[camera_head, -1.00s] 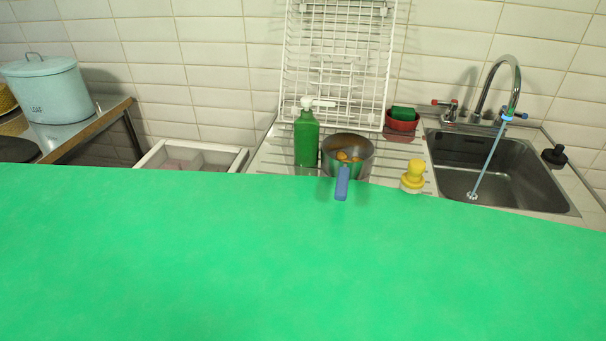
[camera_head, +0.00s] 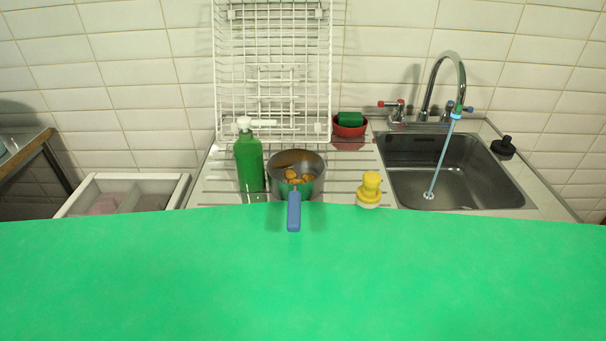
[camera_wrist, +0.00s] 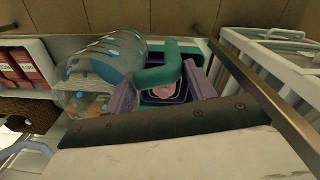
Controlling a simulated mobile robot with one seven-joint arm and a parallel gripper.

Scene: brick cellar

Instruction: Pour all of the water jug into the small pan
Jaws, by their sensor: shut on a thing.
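The small pan (camera_head: 312,165) is a steel pan with a blue handle pointing towards me. It stands on the ridged drainboard in the head view, with several orange-brown pieces inside. In the wrist view, my gripper (camera_wrist: 162,92) has its purple fingers on either side of the teal handle of the water jug (camera_wrist: 108,62) and is shut on it. The jug has a clear body with blue and orange marks. I cannot tell its water level. Neither jug nor gripper shows in the head view, so their distance from the pan cannot be seen.
A green bottle (camera_head: 249,163) stands close left of the pan, and a yellow-handled brush (camera_head: 370,187) to its right. A white wire rack (camera_head: 272,75) stands behind. The sink (camera_head: 450,172) with its tap is right. A broad green surface fills the lower head view.

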